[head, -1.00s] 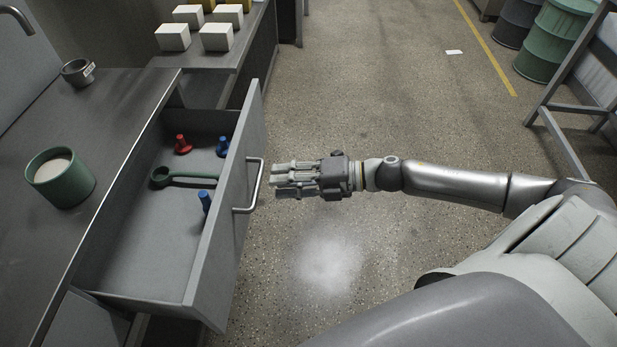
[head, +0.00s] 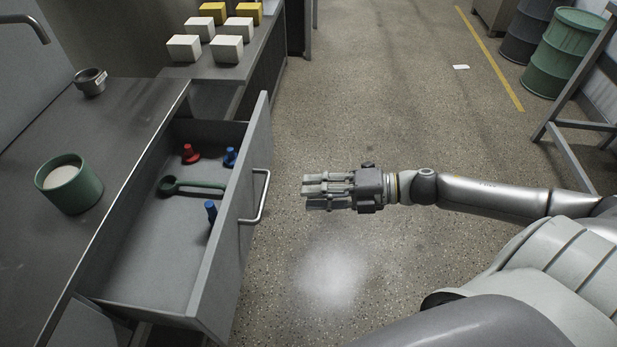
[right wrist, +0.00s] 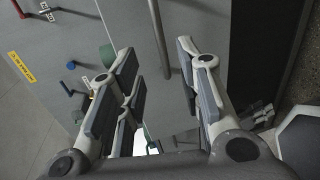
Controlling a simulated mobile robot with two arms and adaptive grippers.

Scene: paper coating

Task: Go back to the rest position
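My right gripper (head: 308,190) is empty in the head view, over the floor to the right of the drawer handle (head: 262,196) and apart from it. In the right wrist view my right gripper (right wrist: 163,75) has its fingers spread with nothing between them, and the bar handle (right wrist: 158,38) shows beyond. The grey drawer (head: 150,255) stands open. It holds a green scoop (head: 195,185), a red peg-like piece (head: 190,154) and two blue ones (head: 230,157) (head: 211,212). My left gripper is in neither view.
A green cup of white powder (head: 62,176) and a small metal ring-shaped cup (head: 91,82) stand on the counter. White and yellow blocks (head: 227,49) sit on the far bench. Drums (head: 565,48) and a metal frame (head: 570,95) are at right. Open floor lies between.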

